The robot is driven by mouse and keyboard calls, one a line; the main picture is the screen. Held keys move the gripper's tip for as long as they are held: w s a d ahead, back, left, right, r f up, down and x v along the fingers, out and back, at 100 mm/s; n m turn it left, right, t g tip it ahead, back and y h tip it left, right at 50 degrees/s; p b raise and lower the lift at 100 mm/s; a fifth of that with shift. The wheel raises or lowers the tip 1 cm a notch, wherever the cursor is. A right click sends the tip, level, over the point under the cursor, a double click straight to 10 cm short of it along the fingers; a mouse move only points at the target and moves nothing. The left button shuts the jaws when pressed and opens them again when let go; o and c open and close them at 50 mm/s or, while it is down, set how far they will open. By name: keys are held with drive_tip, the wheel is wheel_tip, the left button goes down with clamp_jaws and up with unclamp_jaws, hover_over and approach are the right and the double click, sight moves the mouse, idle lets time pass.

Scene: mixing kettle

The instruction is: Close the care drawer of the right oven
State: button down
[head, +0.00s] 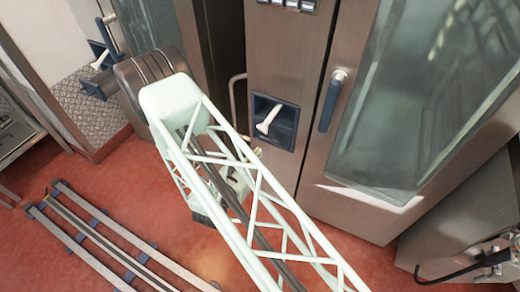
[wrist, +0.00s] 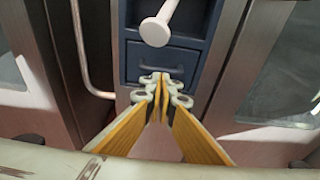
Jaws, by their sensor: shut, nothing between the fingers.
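The right oven's blue panel (head: 275,121) is on the steel column left of its glass door, with a white shower-like handle (head: 268,120) in its recess. In the wrist view, the handle (wrist: 158,25) hangs above the blue care drawer front (wrist: 196,63), which has a slim dark grip slot. The drawer looks nearly flush with the panel, but I cannot tell whether a small gap remains. My gripper (wrist: 163,84) is shut and empty, its tips over the drawer's lower part. Contact cannot be judged. My pale lattice arm mostly hides the gripper in the head view.
The right oven's glass door (head: 415,90) has a blue handle (head: 328,103). A curved metal pipe (wrist: 84,60) runs left of the drawer. Another blue unit with a white handle (head: 100,60) is at the upper left. Rails (head: 110,245) lie on the red floor.

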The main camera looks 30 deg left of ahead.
drive_tip(key=shift+p+v, duration=0.35)
drive_tip(key=shift+v, duration=2.4)
drive_tip(key=shift+r, duration=0.1)
